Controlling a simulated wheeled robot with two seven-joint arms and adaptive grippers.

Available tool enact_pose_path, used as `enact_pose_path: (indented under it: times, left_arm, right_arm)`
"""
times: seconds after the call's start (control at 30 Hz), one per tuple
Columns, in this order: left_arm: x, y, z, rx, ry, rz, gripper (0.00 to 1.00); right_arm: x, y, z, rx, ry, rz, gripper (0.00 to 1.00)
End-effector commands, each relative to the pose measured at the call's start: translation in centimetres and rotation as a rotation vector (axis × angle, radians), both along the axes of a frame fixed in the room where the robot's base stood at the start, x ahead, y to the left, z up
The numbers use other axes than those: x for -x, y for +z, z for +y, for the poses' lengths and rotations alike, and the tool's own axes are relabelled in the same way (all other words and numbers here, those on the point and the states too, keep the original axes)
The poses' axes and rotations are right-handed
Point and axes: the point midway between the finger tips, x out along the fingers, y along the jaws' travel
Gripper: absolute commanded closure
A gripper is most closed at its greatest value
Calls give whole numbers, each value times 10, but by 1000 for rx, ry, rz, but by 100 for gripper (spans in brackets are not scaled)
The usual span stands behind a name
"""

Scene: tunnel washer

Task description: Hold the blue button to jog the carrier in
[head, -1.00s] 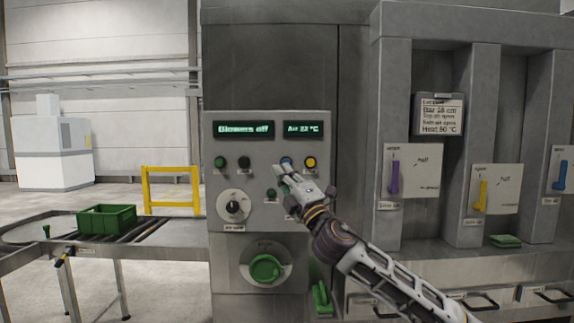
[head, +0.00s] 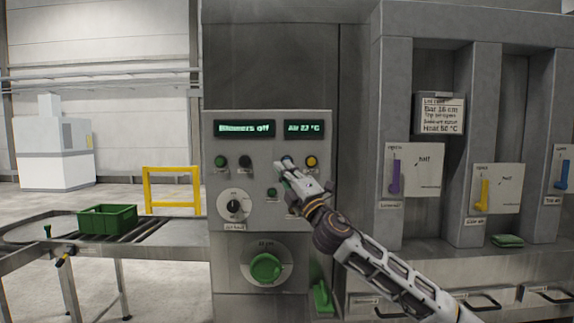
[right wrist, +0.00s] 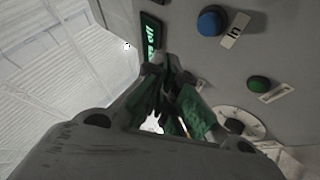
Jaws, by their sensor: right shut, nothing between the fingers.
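The blue button (head: 287,159) sits on the grey control panel (head: 225,122), below the displays and left of a yellow button. My right gripper (head: 282,167) is in front of the panel, its fingertips close to the blue button and partly covering it. In the right wrist view the blue button (right wrist: 210,21) is fully in sight with a label beside it, up and right of the shut fingers (right wrist: 173,68). A gap shows between fingers and button in that view; I see no contact. The fingers hold nothing. My left gripper is out of sight.
A yellow button (head: 311,162), a black button (head: 245,162) and green buttons (head: 220,161) are close by on the panel. A dial (head: 234,206) and a large green knob (head: 266,267) are below. A green crate (head: 106,218) stands on the roller conveyor at left.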

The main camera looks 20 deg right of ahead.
Motion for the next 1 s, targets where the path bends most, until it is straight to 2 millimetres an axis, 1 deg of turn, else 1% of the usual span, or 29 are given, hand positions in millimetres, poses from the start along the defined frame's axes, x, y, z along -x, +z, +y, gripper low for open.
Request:
enact_pose_path:
  times: [0.2,0.53,0.73,1.0]
  left_arm:
    - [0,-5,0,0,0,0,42]
    - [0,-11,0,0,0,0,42]
    - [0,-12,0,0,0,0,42]
    - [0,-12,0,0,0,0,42]
  right_arm:
    - [-20,-1,-6,1,-1,1,100]
    - [-45,-1,-13,-1,0,0,100]
    - [-52,0,-15,0,0,0,100]
    - [-53,0,-15,1,1,0,100]
